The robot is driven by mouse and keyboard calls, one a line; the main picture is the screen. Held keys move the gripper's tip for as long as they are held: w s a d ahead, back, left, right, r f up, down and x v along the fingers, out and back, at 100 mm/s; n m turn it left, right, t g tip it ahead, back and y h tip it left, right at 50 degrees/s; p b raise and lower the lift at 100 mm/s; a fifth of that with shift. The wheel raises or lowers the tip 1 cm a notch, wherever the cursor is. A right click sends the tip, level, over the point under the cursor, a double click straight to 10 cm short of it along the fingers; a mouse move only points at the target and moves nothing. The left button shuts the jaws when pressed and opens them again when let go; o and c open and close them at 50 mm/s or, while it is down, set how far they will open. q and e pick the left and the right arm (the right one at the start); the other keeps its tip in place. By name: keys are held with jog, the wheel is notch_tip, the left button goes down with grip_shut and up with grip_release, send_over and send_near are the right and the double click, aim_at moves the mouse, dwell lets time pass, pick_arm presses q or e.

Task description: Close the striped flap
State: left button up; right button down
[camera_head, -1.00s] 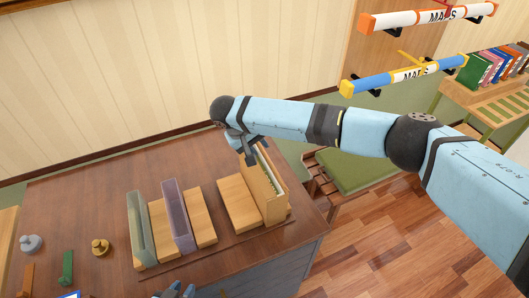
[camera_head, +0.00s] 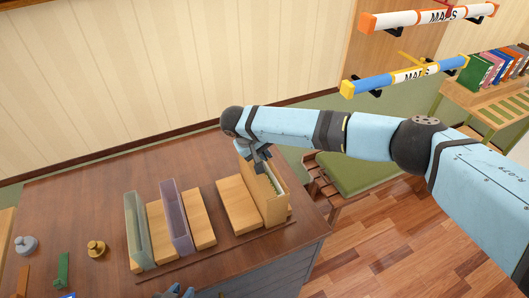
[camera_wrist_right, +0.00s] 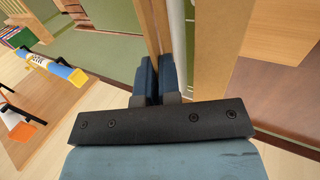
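Three flap-like panels stand on a desk in the head view: a clear greenish one (camera_head: 138,231), a purple one (camera_head: 177,216) and a wooden one (camera_head: 271,205) at the right. The wooden one stands upright beside a flat wooden block, with a pale strip behind it. No clear stripes show on a face, so I cannot be sure which is the striped flap. My right gripper (camera_head: 259,158) is at the wooden panel's top; contact is unclear. In the wrist view its fingers (camera_wrist_right: 159,78) are together. My left gripper (camera_head: 178,291) is mostly cut off at the bottom edge.
Flat wooden blocks (camera_head: 238,206) lie between the panels on the brown desk (camera_head: 95,190). Small grey (camera_head: 26,245), brass (camera_head: 96,249) and green (camera_head: 62,270) items are at the left.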

jog(key=shift+s+a+f+t+h, duration=0.15)
jog(key=shift+t+h, duration=0.15)
jog(key=shift+h, duration=0.35)
jog(key=shift+w+a+f+t+h, duration=0.15)
jog(key=shift+t+h, duration=0.15)
jog(key=shift+h, duration=0.4)
jog(key=shift+s+a+f+t+h, duration=0.15)
jog(key=shift+t+h, duration=0.15)
jog(key=shift+h, duration=0.35)
jog(key=c, duration=1.3)
grip_release()
jog(key=shift+r, duration=0.1)
jog(key=shift+s, duration=0.1)
